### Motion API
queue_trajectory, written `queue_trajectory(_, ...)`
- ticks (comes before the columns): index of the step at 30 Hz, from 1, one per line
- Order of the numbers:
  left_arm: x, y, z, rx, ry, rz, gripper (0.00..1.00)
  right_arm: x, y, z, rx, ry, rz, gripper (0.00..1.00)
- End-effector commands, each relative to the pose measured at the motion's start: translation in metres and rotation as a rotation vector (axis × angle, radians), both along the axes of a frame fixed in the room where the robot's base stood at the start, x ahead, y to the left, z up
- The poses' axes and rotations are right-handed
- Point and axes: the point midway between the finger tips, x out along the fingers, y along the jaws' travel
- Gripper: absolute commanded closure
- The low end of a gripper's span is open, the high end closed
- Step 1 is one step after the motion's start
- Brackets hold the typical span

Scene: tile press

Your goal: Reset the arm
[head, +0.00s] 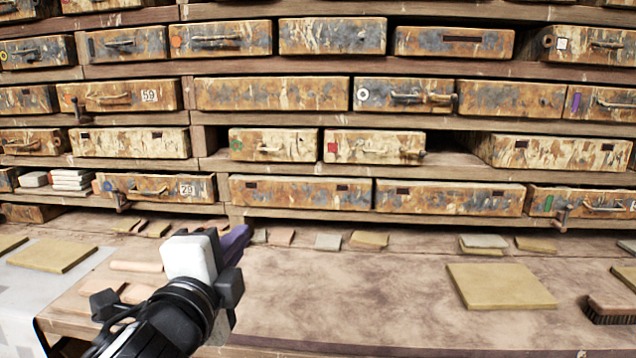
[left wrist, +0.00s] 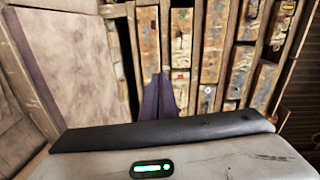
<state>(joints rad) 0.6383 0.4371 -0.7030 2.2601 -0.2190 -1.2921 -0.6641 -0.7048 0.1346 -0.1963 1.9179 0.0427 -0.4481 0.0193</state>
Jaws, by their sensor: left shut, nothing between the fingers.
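My left gripper (head: 236,243) reaches in from the lower left of the head view, above the workbench (head: 350,300). Its purple fingers are shut with nothing between them and point toward the drawer rack. In the left wrist view the shut purple fingers (left wrist: 160,98) stand in front of the rack drawers, apart from them as far as I can tell. My right gripper is not in view.
A rack of worn, rusty drawers (head: 285,190) fills the back. Tan tiles lie on the bench, a large one (head: 500,286) at the right and another (head: 52,255) at the left. A brush (head: 610,310) lies at the right edge. The bench's middle is clear.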

Motion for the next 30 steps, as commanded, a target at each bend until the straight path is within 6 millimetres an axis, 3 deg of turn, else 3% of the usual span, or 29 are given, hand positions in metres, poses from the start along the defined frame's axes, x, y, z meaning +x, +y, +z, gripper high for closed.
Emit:
queue_trajectory(8, -0.020, 0.012, -0.075, -0.213, 0.207, 0.051, 1.00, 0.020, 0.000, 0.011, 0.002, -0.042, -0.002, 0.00)
queue_trajectory(14, -0.054, 0.028, -0.153, -0.428, 0.423, 0.148, 1.00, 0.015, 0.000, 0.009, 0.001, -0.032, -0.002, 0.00)
queue_trajectory(17, -0.089, 0.042, -0.207, -0.581, 0.578, 0.251, 1.00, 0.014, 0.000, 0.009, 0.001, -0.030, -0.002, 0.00)
queue_trajectory(21, -0.152, 0.062, -0.276, -0.778, 0.781, 0.438, 1.00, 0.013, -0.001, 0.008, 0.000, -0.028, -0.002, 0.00)
queue_trajectory(24, -0.194, 0.074, -0.311, -0.877, 0.886, 0.569, 1.00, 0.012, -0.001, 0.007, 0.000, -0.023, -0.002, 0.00)
queue_trajectory(30, -0.275, 0.094, -0.357, -1.017, 1.038, 0.816, 1.00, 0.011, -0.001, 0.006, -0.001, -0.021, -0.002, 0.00)
